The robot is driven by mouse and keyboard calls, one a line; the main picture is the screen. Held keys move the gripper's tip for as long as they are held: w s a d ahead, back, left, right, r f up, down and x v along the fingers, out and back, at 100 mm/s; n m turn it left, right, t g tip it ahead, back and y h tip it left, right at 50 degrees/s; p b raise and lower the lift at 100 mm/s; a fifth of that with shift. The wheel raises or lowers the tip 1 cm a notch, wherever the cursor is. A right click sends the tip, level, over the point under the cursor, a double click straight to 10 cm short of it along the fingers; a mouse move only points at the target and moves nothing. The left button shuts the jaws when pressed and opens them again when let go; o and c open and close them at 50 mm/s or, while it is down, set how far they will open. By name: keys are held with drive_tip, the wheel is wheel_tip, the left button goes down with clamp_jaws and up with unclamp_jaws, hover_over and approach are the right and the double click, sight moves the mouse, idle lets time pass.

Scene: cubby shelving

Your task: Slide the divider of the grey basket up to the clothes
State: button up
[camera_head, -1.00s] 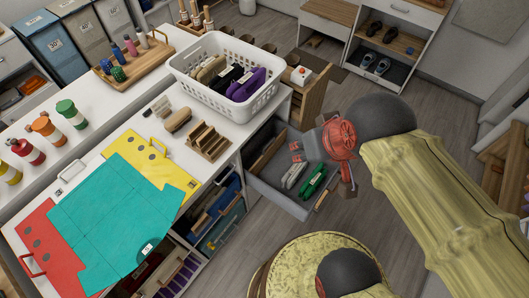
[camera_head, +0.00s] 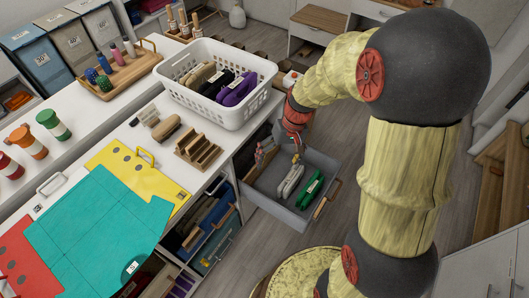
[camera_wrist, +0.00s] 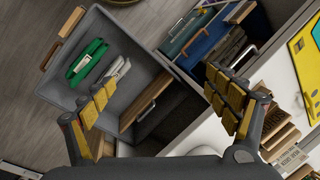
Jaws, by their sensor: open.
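The grey basket (camera_head: 262,196) is pulled out below the white counter; it also shows in the wrist view (camera_wrist: 60,92). Its clothes, a green folded item (camera_wrist: 88,60) and a pale grey one (camera_wrist: 118,70), lie toward the outer end. The divider (camera_wrist: 146,100), a board with a wooden top edge, stands across the basket, with a gap between it and the grey item. Dark space lies behind it. My gripper (camera_wrist: 165,98) is open and empty above the basket, its fingers on either side of the divider in the wrist view. In the head view my gripper (camera_head: 281,152) partly hides the divider.
A white laundry basket (camera_head: 218,88) with folded clothes stands on the counter above. Wooden slotted holder (camera_head: 198,150) sits near the counter edge. A lower shelf with blue items (camera_head: 210,225) is beside the grey basket. Floor beyond the basket is clear.

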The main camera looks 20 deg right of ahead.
drive_tip(key=shift+o, duration=0.5)
drive_tip(key=w+d+f+n+b, duration=0.1)
drive_tip(key=w+f, duration=0.4)
drive_tip(key=f, duration=0.3)
drive_tip(key=w+f+n+t+y, duration=0.1)
drive_tip(key=w+f, duration=0.5)
drive_tip(key=f, duration=0.3)
drive_tip(key=shift+d+f+n+b, duration=0.15)
drive_tip(key=shift+d+n+b, duration=0.2)
drive_tip(key=shift+n, duration=0.05)
drive_tip(key=w+d+n+t, duration=0.3)
drive_tip(key=w+n, duration=0.2)
drive_tip(key=w, duration=0.5)
drive_tip(key=b+x, duration=0.2)
drive_tip(key=x, duration=0.6)
drive_tip(key=shift+s+d+f+n+h, duration=0.15)
drive_tip(key=shift+s+d+n+h, duration=0.05)
drive_tip(key=shift+s+n+h, duration=0.2)
drive_tip(key=c, duration=0.3)
drive_tip(key=c, duration=0.7)
